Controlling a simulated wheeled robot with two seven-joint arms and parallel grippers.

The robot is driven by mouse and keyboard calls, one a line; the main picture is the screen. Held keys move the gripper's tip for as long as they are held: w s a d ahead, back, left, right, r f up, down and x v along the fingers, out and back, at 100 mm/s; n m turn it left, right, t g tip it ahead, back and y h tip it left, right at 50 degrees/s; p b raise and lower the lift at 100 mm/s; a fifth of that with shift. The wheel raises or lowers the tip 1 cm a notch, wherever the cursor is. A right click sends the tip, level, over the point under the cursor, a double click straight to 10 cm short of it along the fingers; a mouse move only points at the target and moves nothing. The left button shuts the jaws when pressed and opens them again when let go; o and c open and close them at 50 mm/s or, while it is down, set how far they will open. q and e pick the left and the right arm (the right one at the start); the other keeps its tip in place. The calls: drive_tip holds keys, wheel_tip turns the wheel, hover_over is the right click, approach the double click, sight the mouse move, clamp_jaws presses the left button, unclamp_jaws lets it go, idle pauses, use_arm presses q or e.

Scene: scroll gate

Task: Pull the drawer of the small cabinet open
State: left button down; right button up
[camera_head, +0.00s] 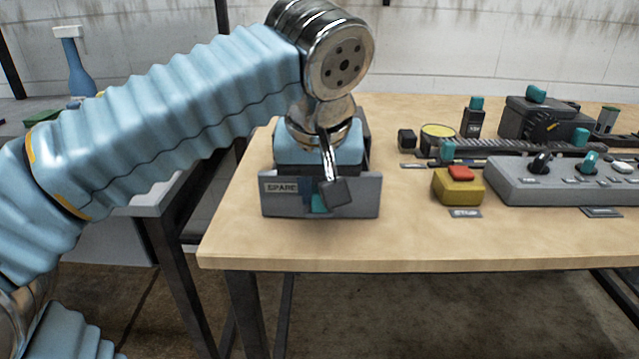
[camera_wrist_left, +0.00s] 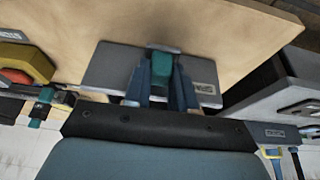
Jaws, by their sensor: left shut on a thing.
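The small grey cabinet (camera_head: 365,145) stands near the left end of the wooden table, mostly hidden behind my left arm. Its grey drawer front (camera_head: 362,196) faces me and bears a "SPARE" label. A teal handle (camera_head: 319,204) sits at the middle of the front. My left gripper (camera_head: 313,198) comes down from above and is shut on the handle. In the left wrist view the two blue fingers (camera_wrist_left: 161,80) lie on either side of the teal handle (camera_wrist_left: 161,61), against the drawer front (camera_wrist_left: 108,68). My arm hides how far the drawer is out.
A yellow box with a red button (camera_head: 458,185) stands right of the cabinet. A grey control panel (camera_head: 540,185) with knobs is farther right. A black box (camera_head: 540,118) and a dark rail lie behind. The tabletop (camera_head: 300,245) before the drawer is clear up to its front edge.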

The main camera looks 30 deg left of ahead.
use_arm(q)
drive_tip(key=c, duration=0.9)
unclamp_jaws()
drive_tip(key=shift+p+v, duration=1.45)
drive_tip(key=shift+v, duration=5.4)
drive_tip(key=shift+s, duration=0.1)
